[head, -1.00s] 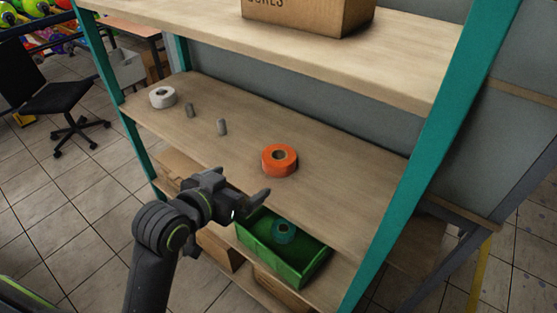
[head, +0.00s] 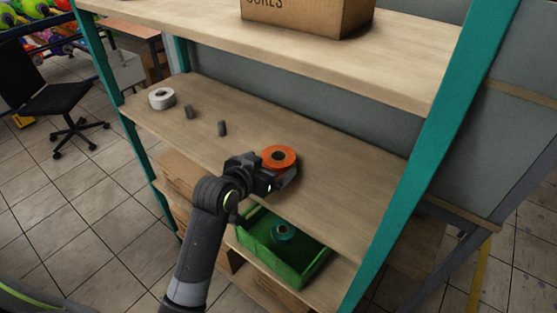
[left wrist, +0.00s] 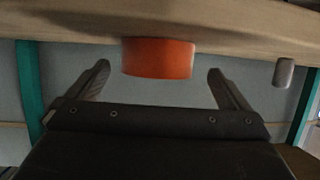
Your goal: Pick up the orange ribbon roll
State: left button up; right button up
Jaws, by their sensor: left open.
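The orange ribbon roll (head: 279,155) lies flat on the middle shelf (head: 340,205), near its front edge. My left gripper (head: 281,179) is at the near side of the roll and hides part of it in the head view. In the left wrist view the orange roll (left wrist: 158,58) sits between the spread fingertips of the left gripper (left wrist: 158,70), with gaps on both sides. The gripper is open and holds nothing. My right gripper is not in view.
A cardboard box (head: 305,15) is on the shelf above. A green crate (head: 262,245) with a teal roll (head: 284,233) sits below. Teal posts (head: 432,130) bound the rack.

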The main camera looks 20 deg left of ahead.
aim_at(275, 163)
pick_arm(q)
jog(key=shift+p+x, duration=0.55)
jog(key=shift+x, duration=1.95)
jog(key=shift+s+d, duration=0.1)
jog(key=shift+d, duration=0.05)
jog(key=shift+c, duration=0.3)
jog(key=c, duration=1.1)
jog(key=shift+o, duration=0.2)
notch_tip(275, 163, up, 10)
jog(key=shift+b, duration=0.35)
